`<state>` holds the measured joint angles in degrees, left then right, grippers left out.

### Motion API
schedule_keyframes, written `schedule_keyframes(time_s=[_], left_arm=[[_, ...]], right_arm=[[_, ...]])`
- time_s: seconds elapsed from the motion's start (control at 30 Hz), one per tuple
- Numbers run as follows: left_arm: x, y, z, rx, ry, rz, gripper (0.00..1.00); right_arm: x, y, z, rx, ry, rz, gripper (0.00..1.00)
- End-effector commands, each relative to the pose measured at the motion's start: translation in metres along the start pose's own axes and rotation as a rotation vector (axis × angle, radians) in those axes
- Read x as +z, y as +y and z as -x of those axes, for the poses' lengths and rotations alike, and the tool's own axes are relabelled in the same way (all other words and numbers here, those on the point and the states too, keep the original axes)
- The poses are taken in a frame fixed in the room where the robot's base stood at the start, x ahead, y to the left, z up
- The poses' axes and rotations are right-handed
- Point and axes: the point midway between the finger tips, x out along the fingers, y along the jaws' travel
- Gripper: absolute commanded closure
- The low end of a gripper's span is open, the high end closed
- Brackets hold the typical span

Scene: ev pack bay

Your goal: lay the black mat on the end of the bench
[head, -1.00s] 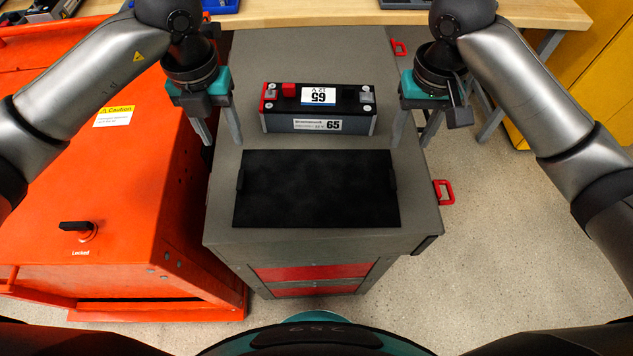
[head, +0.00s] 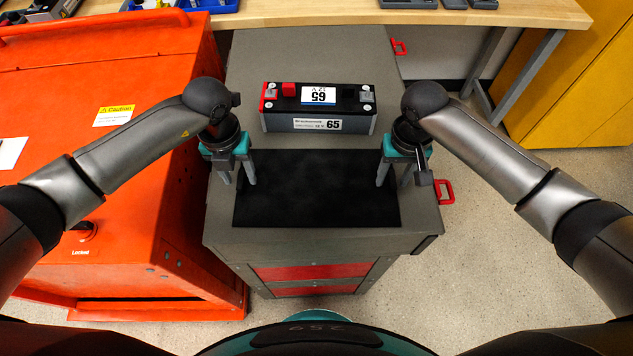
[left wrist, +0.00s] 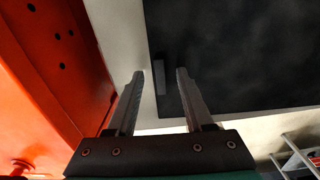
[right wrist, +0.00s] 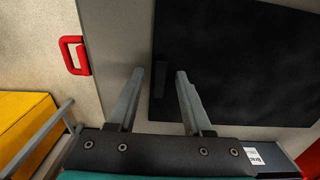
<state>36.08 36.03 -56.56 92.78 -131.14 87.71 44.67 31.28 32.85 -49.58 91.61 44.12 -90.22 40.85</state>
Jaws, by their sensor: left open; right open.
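The black mat (head: 316,192) lies flat on the near end of the grey bench (head: 222,222), in front of the battery (head: 318,108). My left gripper (head: 238,180) is open above the mat's left edge. In the left wrist view its fingers (left wrist: 158,75) point at a small raised tab (left wrist: 160,78) on the mat's edge. My right gripper (head: 394,182) is open above the mat's right edge. In the right wrist view a tab (right wrist: 160,76) shows between its fingertips (right wrist: 160,74). Neither gripper visibly holds anything; whether the fingers touch the mat I cannot tell.
An orange cabinet (head: 120,190) stands close on the bench's left. A red handle (head: 444,192) sticks out from its right side. A wooden workbench (head: 300,12) runs along the back, and a yellow cabinet (head: 570,90) stands at the right. Floor is clear on the right.

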Motion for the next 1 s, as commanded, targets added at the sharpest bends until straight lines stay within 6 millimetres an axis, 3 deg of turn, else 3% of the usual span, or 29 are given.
schedule_keyframes(time_s=[0.2, 0.63, 1.0], left_arm=[[-0.0001, -0.0002, 0.0000, 0.000, 0.000, 0.000, 0.49], [0.0001, -0.0002, 0.0004, -0.001, 0.000, 0.000, 0.98], [0.0002, 0.0000, 0.0006, 0.000, 0.000, 0.001, 1.00]], right_arm=[[0.0001, -0.0002, 0.0000, 0.000, 0.000, 0.000, 0.51], [-0.0001, -0.0001, 0.0003, 0.000, 0.000, 0.000, 0.99], [-0.0002, -0.0001, 0.0005, 0.000, 0.001, -0.001, 1.00]])
